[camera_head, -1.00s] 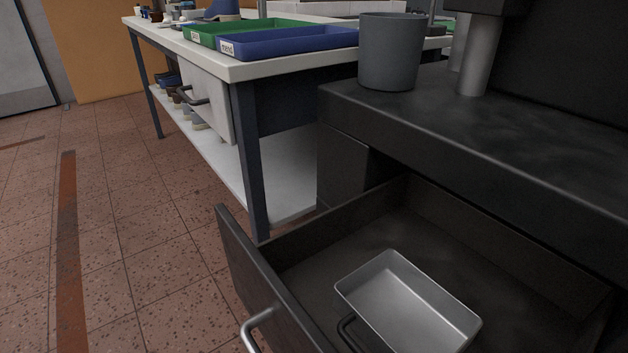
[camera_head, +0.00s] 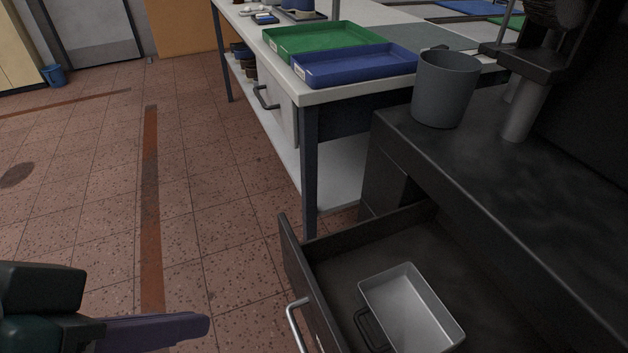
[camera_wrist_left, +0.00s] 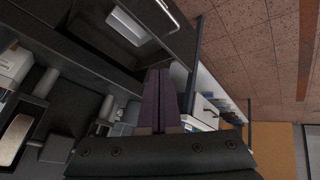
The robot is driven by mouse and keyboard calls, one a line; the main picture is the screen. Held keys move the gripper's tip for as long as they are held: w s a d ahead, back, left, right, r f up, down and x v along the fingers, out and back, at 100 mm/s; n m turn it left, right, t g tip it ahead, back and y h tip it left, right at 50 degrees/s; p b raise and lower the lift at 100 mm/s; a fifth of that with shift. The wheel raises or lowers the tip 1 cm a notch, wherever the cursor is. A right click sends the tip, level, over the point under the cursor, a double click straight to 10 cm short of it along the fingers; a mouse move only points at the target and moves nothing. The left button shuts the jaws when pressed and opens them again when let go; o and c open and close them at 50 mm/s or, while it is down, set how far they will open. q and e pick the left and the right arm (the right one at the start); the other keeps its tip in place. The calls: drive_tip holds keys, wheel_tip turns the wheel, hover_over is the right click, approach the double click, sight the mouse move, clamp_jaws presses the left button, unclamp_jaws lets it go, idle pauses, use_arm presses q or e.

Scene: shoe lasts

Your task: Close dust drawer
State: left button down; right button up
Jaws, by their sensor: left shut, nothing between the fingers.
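The dust drawer (camera_head: 296,262) stands pulled out from the dark machine bench, at the lower middle of the head view. Its front has a silver bar handle (camera_head: 297,325). A grey metal pan (camera_head: 412,308) with a dark handle lies inside it. The drawer also shows in the left wrist view (camera_wrist_left: 178,42), with the pan (camera_wrist_left: 128,27). My left gripper (camera_head: 207,325) is at the lower left of the head view, left of the drawer front and apart from it. Its purple fingers (camera_wrist_left: 160,100) are together and empty in the left wrist view. My right gripper is not seen.
A dark grey cup (camera_head: 445,88) stands on the machine bench (camera_head: 500,165) above the drawer. A white table behind holds a green tray (camera_head: 325,40) and a blue tray (camera_head: 355,66). The tiled floor left of the drawer is open.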

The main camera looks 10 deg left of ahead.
use_arm(q)
drive_tip(key=w+d+f+n+t+h+b, duration=0.1)
drive_tip(key=w+f+n+t+b, duration=0.15)
drive_tip(key=f+b, duration=0.55)
drive_tip(key=w+d+f+n+t+h+b, duration=0.1)
drive_tip(key=w+f+n+t+h+b, duration=0.15)
drive_tip(key=f+b, duration=0.5)
drive_tip(key=n+t+y+b, duration=0.5)
drive_tip(key=n+b, duration=0.6)
drive_tip(key=b, duration=0.8)
approach(285, 237)
drive_tip(key=w+a+f+t+h, duration=0.1)
drive_tip(key=w+a, duration=0.2)
drive_tip(key=w, duration=0.1)
drive_tip(key=shift+w+d, duration=0.25)
drive_tip(key=shift+d, duration=0.35)
drive_tip(key=shift+w+d, duration=0.3)
drive_tip(key=shift+d, duration=0.25)
drive_tip(key=shift+w+d, duration=0.3)
drive_tip(key=shift+d, duration=0.25)
